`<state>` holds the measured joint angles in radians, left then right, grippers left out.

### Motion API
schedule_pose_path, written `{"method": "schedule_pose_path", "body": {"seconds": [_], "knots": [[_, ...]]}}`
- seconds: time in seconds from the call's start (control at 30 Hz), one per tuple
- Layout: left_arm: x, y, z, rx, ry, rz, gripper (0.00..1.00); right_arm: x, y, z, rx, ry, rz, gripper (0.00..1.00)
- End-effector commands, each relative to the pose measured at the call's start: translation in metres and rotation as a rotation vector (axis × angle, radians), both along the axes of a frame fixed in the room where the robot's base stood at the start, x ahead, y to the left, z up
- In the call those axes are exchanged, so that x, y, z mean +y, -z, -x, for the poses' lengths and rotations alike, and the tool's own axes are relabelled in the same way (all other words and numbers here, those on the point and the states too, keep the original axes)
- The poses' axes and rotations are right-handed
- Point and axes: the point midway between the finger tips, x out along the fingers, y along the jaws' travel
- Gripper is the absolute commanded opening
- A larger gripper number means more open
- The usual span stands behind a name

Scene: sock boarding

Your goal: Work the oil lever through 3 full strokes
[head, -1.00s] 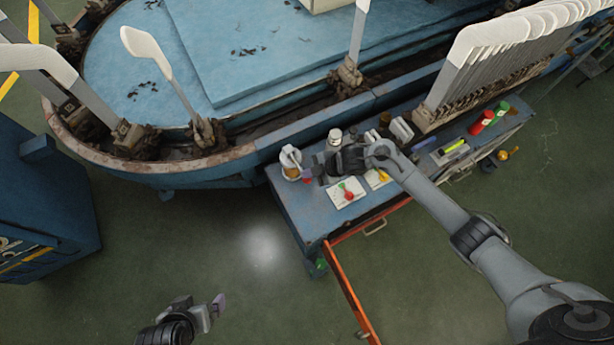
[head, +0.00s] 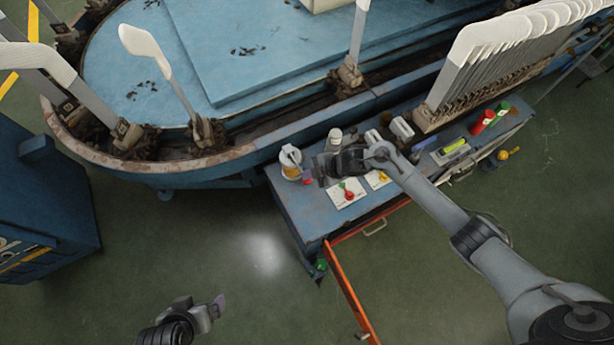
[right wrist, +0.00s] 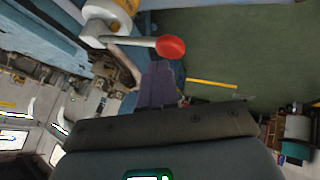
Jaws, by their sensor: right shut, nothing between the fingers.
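The oil lever is a grey rod with a red ball knob (right wrist: 170,47). It comes out of a white and amber oiler pot, seen at the top of the right wrist view (right wrist: 106,18) and on the bench in the head view (head: 291,164). In the right wrist view the rod lies nearly level, with the knob at its right end. My right gripper (right wrist: 160,66) is shut and empty, its purple fingertips right by the knob's underside; I cannot tell if they touch it. My left gripper (head: 218,303) hangs low over the floor, away from the bench, its jaw opening unclear.
The blue bench (head: 300,212) also holds a white card with red and green knobs (head: 346,192), a white-capped bottle (head: 335,137) and red and green cylinders. A rack of white sock forms (head: 505,45) stands at its right.

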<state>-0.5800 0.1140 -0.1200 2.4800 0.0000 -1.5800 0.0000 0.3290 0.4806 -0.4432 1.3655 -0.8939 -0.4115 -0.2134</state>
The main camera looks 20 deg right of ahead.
Motion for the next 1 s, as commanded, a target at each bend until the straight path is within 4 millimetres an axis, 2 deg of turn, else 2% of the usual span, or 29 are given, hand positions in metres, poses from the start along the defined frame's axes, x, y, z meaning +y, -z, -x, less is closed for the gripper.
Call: {"method": "schedule_pose_path", "body": {"seconds": [1.0], "knots": [[0.003,0.008,0.000,0.000,0.008,-0.011,1.00,0.000,0.013,0.002,0.001,-0.001,0.000,0.00]]}}
